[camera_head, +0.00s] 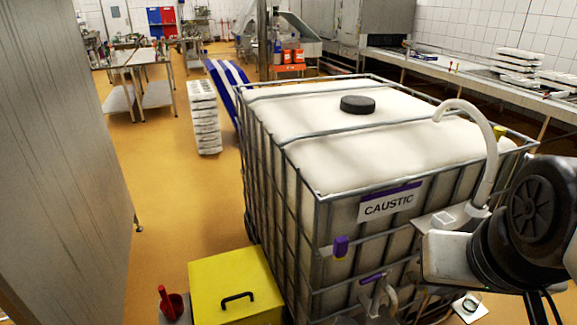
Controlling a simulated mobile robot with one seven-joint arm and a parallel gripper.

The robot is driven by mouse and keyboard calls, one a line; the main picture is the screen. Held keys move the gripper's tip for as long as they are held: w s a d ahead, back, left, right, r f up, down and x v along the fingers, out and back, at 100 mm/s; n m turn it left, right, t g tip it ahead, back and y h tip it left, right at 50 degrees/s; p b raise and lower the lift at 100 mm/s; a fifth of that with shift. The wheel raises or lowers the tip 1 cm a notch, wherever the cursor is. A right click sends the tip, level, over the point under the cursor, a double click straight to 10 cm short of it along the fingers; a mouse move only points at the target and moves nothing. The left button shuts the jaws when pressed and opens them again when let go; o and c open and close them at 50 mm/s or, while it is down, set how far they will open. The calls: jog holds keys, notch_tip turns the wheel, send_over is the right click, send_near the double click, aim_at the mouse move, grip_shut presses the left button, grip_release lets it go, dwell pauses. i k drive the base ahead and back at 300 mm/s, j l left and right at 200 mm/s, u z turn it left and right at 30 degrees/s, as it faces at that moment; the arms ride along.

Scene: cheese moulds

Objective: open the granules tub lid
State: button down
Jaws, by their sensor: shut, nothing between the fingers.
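The yellow tub (232,272) stands on the floor at the bottom of the head view, left of the big caustic container. I take it to be the granules tub. Its flat yellow lid looks shut, with a black handle (238,297) near the front. The lower part of the tub is cut off by the picture's edge. Part of my arm (530,215) shows at the right edge, in front of the container and well to the right of the tub. I cannot make out my gripper's fingers in this view.
The caged white caustic container (350,160) stands close beside the tub's right side. A red scoop (168,302) is at the tub's left. A grey panel (60,150) fills the left side. Orange floor (165,190) between panel and container is clear.

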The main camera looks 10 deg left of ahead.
aim_at(226, 287)
jog(key=u, duration=1.3)
jog(key=i+j+z, duration=0.1)
jog(key=i+j, duration=0.15)
jog(key=j, duration=0.15)
jog(key=i+j, duration=0.2)
jog(key=j, duration=0.15)
jog(key=i+j+z, duration=0.2)
jog(key=i+j, duration=0.2)
jog(key=i, duration=0.05)
